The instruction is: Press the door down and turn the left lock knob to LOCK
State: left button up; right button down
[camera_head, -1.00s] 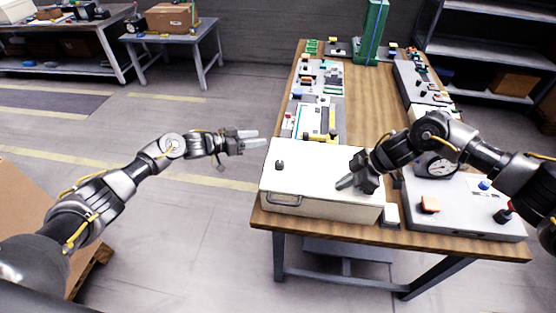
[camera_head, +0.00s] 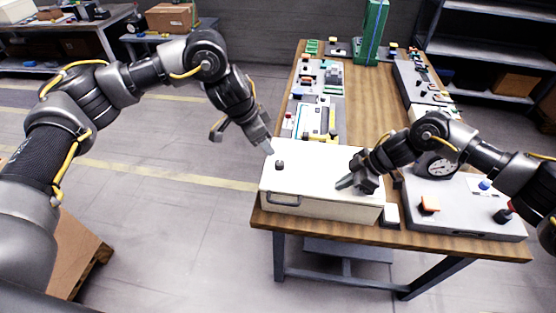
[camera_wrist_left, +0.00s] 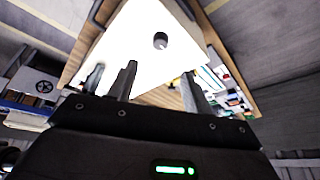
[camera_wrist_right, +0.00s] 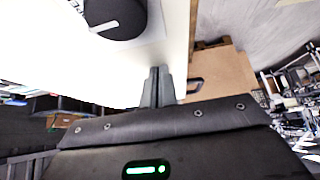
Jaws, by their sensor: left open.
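A white box with a flat white door (camera_head: 320,172) on top sits at the near edge of the table; the door looks level. The black left lock knob (camera_head: 280,165) stands on its left part and also shows in the left wrist view (camera_wrist_left: 160,41). My left gripper (camera_head: 267,147) is open and empty, above the door's back left corner, apart from the knob. My right gripper (camera_head: 344,184) is shut, its fingertips at the door's right part. A black knob (camera_wrist_right: 115,15) with a white mark shows close to it in the right wrist view, its label partly cut off.
A grey panel (camera_head: 465,210) with a dial gauge (camera_head: 437,166), an orange button (camera_head: 429,204) and a red-and-black knob stands right of the box. Several parts trays and a green tower (camera_head: 371,32) are further back. The table's middle strip is clear.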

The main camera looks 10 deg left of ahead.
aim_at(280, 163)
pick_arm(q)
jog(key=x, duration=1.1)
jog(key=shift+d+f, duration=0.15)
jog(key=shift+f, duration=0.15)
jog(key=c, duration=1)
